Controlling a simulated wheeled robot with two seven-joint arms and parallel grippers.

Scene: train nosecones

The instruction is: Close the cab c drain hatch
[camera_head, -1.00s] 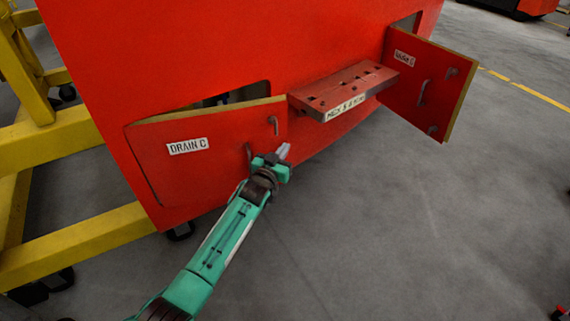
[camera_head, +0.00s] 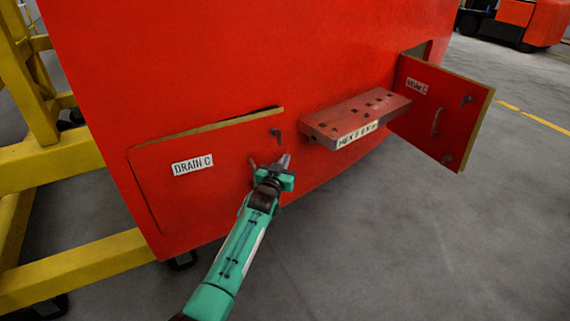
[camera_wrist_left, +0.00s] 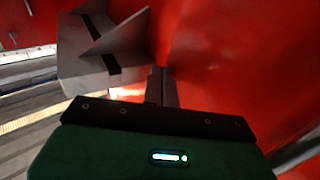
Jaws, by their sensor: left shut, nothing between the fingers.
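The drain hatch (camera_head: 205,190) is a red panel labelled DRAIN C on the red cab (camera_head: 260,60). It stands slightly ajar, with a thin dark gap along its top edge near the right corner. A small grey latch (camera_head: 276,133) sits near its upper right corner, and a handle lies partly behind my gripper. My left gripper (camera_head: 283,165) is shut and empty at the right part of the hatch. It looks close to or against the panel; I cannot tell if it touches. In the left wrist view the fingers (camera_wrist_left: 162,85) are together before a red surface. My right gripper is out of view.
A red step ledge (camera_head: 355,115) with holes juts out right of the hatch. Another labelled hatch (camera_head: 437,110) stands open farther right. A yellow frame (camera_head: 45,165) stands at the left. The grey floor (camera_head: 430,250) at the lower right is clear.

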